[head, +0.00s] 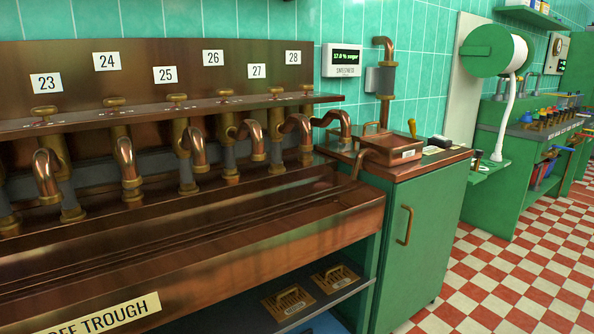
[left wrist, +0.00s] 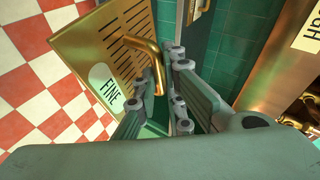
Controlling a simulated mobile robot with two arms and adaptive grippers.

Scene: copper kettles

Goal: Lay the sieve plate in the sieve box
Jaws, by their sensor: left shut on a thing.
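My left gripper (left wrist: 157,100) is shut on the bent brass handle (left wrist: 155,55) of a slotted brass sieve plate (left wrist: 80,50) marked FINE. The plate is held tilted in the left wrist view, with checkered floor behind it. In the head view, a low copper box (head: 391,149) with a small unreadable label sits on the green cabinet; I cannot tell for sure if it is the sieve box. Neither of my grippers shows in the head view.
Two more slotted plates with handles, (head: 289,301) and (head: 335,278), lie on a shelf under the copper trough (head: 200,240). Bent copper taps line the trough. The green cabinet (head: 425,235) has a brass door handle. The checkered floor (head: 510,285) at right is clear.

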